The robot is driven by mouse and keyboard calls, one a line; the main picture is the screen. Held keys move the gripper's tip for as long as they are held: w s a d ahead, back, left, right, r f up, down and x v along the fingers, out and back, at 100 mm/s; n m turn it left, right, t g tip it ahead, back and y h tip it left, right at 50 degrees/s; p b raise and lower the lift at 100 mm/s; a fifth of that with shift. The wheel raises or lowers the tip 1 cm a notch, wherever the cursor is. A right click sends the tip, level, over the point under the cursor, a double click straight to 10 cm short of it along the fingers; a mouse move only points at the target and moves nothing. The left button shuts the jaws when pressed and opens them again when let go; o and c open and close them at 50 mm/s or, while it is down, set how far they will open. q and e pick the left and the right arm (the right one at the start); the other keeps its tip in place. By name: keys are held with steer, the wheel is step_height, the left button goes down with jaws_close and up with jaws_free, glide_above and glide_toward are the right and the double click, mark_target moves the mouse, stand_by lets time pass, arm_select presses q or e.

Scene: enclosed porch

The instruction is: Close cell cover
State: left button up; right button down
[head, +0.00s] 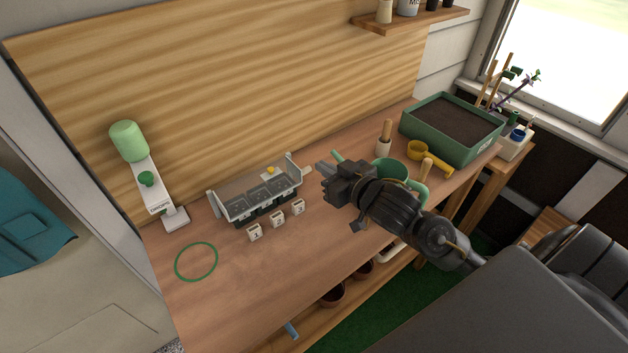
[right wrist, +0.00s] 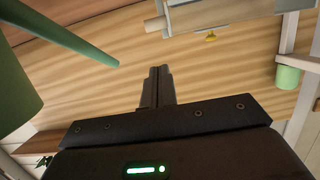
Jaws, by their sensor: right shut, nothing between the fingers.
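A grey tray (head: 262,206) with several dark cells stands on the wooden bench, with pale upright brackets at both ends. A grey panel (head: 247,184), which looks like its cover, stands raised along the back of the cells and bears a small yellow mark (head: 270,171). My left gripper is not in view.
Three small numbered blocks (head: 277,220) stand before the tray. A green ring (head: 196,262) lies at front left. A white stand with a green bottle (head: 129,141) is at left. A green pot (head: 391,169) and soil planter (head: 450,126) stand at right. A wooden wall rises behind.

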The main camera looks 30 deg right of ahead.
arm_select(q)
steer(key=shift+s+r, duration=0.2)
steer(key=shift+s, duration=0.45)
arm_select(e)
steer(key=shift+w+a+f, duration=0.2)
steer(key=shift+w+f, duration=0.8)
steer(key=shift+w+a+f, duration=0.15)
steer(key=shift+w+f, duration=0.8)
steer(key=shift+w, duration=0.05)
